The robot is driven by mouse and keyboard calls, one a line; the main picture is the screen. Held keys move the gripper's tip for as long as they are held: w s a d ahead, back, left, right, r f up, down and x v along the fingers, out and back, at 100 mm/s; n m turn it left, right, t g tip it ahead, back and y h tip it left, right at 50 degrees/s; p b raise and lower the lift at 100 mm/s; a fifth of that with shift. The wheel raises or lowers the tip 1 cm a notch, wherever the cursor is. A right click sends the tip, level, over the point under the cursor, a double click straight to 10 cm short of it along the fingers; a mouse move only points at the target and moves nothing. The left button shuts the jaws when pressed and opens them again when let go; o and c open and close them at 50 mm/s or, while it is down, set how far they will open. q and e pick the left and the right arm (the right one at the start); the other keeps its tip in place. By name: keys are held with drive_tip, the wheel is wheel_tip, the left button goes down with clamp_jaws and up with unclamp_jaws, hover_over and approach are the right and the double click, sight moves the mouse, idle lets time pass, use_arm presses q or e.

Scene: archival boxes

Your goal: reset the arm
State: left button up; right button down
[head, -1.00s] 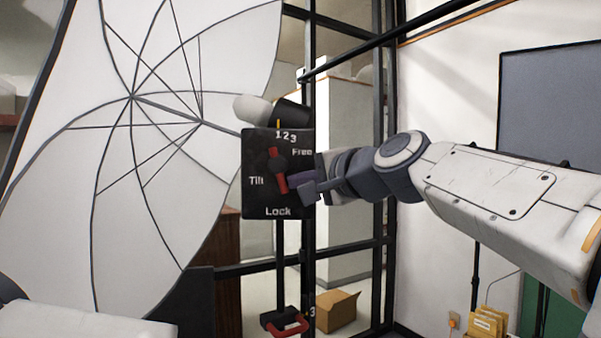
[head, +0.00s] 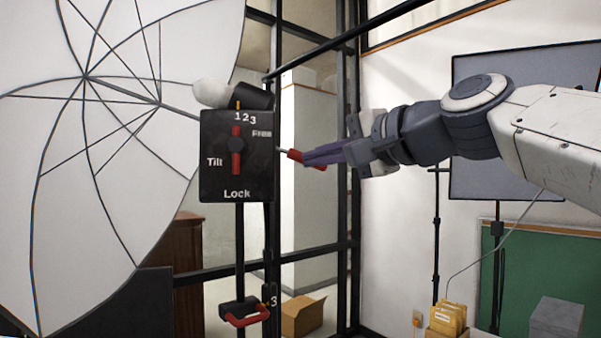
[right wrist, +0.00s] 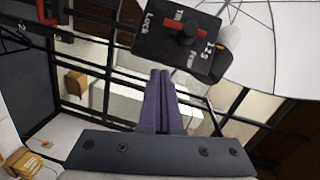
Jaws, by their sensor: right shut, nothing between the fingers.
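My right gripper (head: 306,157) is shut and empty, its purple fingers pointing left toward the black control box (head: 209,184). The fingers also show shut in the right wrist view (right wrist: 163,75). The box is marked "123", "Free", "Tilt" and "Lock". Its red lever (head: 236,165) stands about vertical on the face, and the gripper is clear of it. A small red piece (head: 295,155) on a thin rod shows right at the fingertips; I cannot tell whether they touch. My left gripper is not in view.
A large white umbrella (head: 120,130) fills the left. A black stand with a red-handled clamp (head: 240,310) is below the box. A black-framed glass partition (head: 270,230) stands behind. A cardboard box (head: 303,316) and yellow folders (head: 448,318) sit low.

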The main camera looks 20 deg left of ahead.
drive_tip(key=shift+s+d, duration=0.25)
drive_tip(key=shift+d, duration=0.25)
wheel_tip(320, 180, down, 17)
drive_tip(key=s+d+n+g+h, duration=0.1)
drive_tip(key=s+n+g+h, duration=0.1)
drive_tip(key=h, duration=0.2)
drive_tip(key=s+d+f+n+g+h, duration=0.1)
drive_tip(key=s+d+f+h, duration=0.15)
drive_tip(key=f, duration=0.45)
drive_tip(key=s+d+f+n+g+h, duration=0.1)
drive_tip(key=s+d+f+n, duration=0.2)
drive_tip(key=f, duration=0.4)
drive_tip(key=s+d+f+g+h, duration=0.2)
drive_tip(key=s+d+f, duration=0.15)
drive_tip(key=f, duration=0.45)
drive_tip(key=s+d+f+n+g+h, duration=0.1)
drive_tip(key=s+d+f+n+h, duration=0.3)
drive_tip(key=s+d+f, duration=0.6)
drive_tip(key=shift+s+d+f+n+g, duration=0.25)
drive_tip(key=shift+f+n+g, duration=0.05)
drive_tip(key=shift+f, duration=0.4)
drive_tip(key=shift+a, duration=0.1)
